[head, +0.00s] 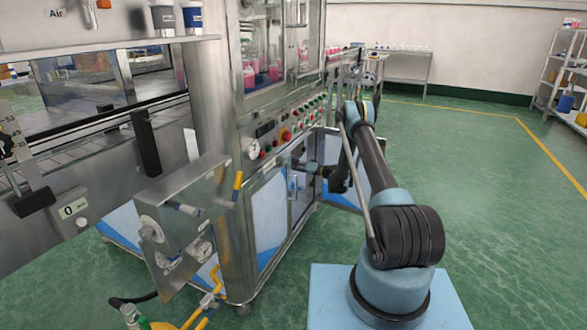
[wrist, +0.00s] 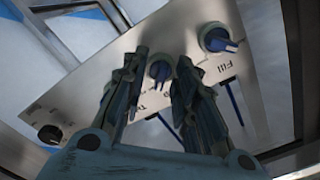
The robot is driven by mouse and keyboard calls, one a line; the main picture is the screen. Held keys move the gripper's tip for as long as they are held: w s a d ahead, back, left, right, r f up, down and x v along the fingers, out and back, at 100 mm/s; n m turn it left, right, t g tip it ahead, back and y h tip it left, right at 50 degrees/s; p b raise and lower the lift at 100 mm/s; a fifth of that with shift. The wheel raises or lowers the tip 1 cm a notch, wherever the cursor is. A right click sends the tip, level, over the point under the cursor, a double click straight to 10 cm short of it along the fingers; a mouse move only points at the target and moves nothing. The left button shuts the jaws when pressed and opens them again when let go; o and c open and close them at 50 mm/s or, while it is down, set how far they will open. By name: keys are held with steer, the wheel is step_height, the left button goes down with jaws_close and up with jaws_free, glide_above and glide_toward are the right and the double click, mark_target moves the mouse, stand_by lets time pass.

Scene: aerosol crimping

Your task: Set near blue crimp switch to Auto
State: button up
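In the wrist view a tilted metal panel (wrist: 110,75) carries two blue-handled rotary switches. One blue switch (wrist: 159,71) shows between the fingertips of my gripper (wrist: 160,68); its label is mostly hidden, so I cannot tell whether it is the crimp switch or what setting it points to. The other blue switch (wrist: 218,39), at the upper right, stands by the word "Fill". My gripper is open, with one finger on each side of the middle switch; contact is not clear. In the head view my gripper (head: 312,168) is at the machine's lower cabinet, and these switches cannot be made out.
A black knob (wrist: 50,134) sits at the panel's lower left. Metal frame edges surround the panel. In the head view, an open cabinet door (head: 345,190) stands beside my arm, and a row of coloured buttons (head: 287,133) lies above. The green floor (head: 480,170) at right is clear.

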jaws_close()
steer(key=shift+d, duration=0.1)
steer(key=shift+n, duration=8.9)
steer(key=shift+a, duration=0.2)
